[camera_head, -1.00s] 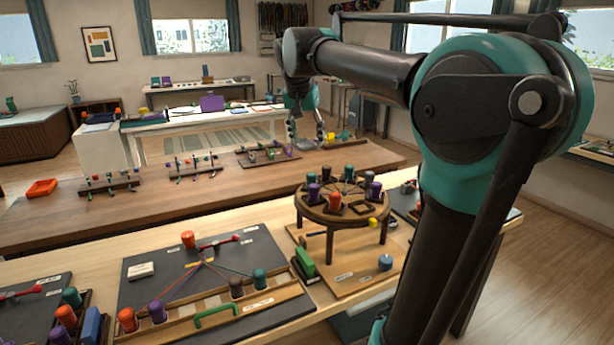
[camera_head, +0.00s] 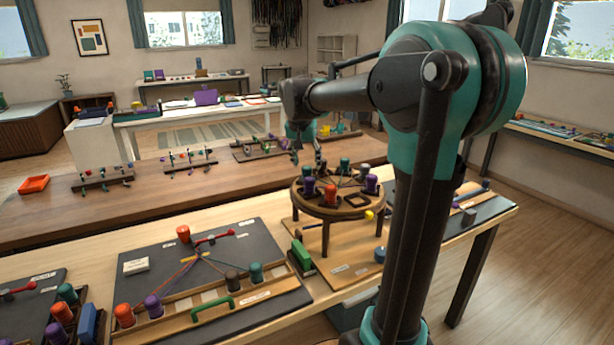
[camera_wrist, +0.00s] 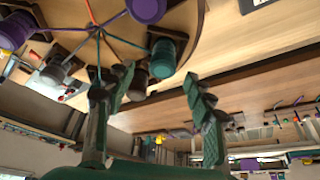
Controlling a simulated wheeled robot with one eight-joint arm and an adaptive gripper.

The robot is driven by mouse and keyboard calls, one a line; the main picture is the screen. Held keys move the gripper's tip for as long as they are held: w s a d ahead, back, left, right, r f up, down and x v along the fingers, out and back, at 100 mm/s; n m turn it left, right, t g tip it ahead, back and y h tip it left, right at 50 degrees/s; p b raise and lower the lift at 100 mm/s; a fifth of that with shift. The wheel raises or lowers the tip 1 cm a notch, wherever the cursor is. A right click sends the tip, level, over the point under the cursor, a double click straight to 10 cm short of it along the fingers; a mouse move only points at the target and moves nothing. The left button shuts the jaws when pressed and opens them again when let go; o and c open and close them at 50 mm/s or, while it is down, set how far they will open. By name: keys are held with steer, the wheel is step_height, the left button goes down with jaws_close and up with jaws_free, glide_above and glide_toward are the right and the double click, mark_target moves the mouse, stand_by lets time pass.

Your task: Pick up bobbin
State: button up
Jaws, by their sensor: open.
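A round wooden braiding stand (camera_head: 325,211) carries several bobbins on its rim: an orange bobbin (camera_head: 331,194), a purple bobbin (camera_head: 371,184), teal ones and a grey one. My gripper (camera_head: 309,161) is at the stand's far left edge in the head view, small and partly hidden. In the wrist view my gripper (camera_wrist: 158,78) is open and empty, its two fingers well apart. A teal bobbin (camera_wrist: 166,56) shows near the gap between the fingertips. A brown-grey bobbin (camera_wrist: 135,84) is beside the left finger. I cannot tell whether anything touches.
The near bench holds a dark board (camera_head: 180,262) with cords and bobbins, and a green block (camera_head: 302,254) beside the stand. A long brown table (camera_head: 130,208) behind bears several small racks and a red-orange tray (camera_head: 33,184).

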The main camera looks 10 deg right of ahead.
mark_target(307, 168)
steer(key=x, duration=0.4)
steer(key=shift+a+f, duration=0.1)
steer(key=shift+f, duration=0.1)
jaws_close()
steer(key=shift+r, duration=0.15)
